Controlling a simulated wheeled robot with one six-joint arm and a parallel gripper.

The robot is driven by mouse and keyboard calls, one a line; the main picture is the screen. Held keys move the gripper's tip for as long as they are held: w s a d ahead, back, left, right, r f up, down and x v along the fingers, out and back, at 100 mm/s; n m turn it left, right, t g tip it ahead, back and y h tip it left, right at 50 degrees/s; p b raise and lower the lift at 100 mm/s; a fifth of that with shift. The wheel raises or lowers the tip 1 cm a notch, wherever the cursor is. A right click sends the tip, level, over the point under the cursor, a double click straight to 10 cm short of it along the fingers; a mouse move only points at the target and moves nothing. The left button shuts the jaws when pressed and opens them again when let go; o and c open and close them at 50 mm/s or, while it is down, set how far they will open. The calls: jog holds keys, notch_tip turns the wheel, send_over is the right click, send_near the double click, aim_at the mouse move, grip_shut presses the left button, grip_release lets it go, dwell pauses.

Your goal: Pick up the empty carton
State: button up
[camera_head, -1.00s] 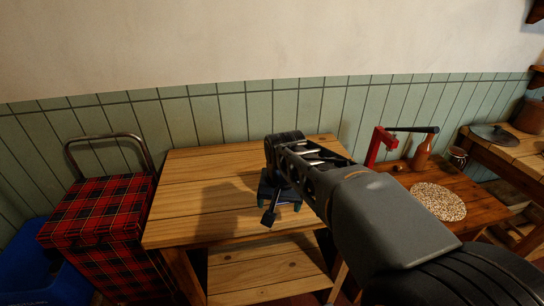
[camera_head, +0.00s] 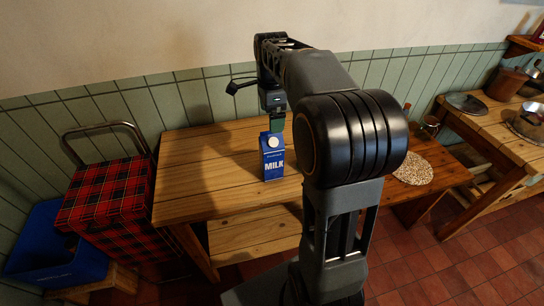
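A blue milk carton (camera_head: 273,168) with a white round cap and white "MILK" lettering stands upright on the pine shelf top (camera_head: 205,165). My gripper (camera_head: 277,124) points down just behind and above the carton's top, as seen from here. Its fingertips are small and partly hidden by the carton, so I cannot tell how far apart they are or whether they touch it. My arm covers the right part of the shelf top.
A red tartan trolley bag (camera_head: 105,195) and a blue crate (camera_head: 50,250) stand at the left. A lower wooden surface with a speckled round mat (camera_head: 412,169) is on the right. Beyond it is a bench with a dark lid (camera_head: 466,103). The shelf top left of the carton is clear.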

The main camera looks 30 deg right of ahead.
aim_at(271, 138)
jog(key=shift+s+a+f, duration=0.1)
jog(key=shift+f, duration=4.25)
jog(key=shift+c, duration=0.5)
jog(key=c, duration=1)
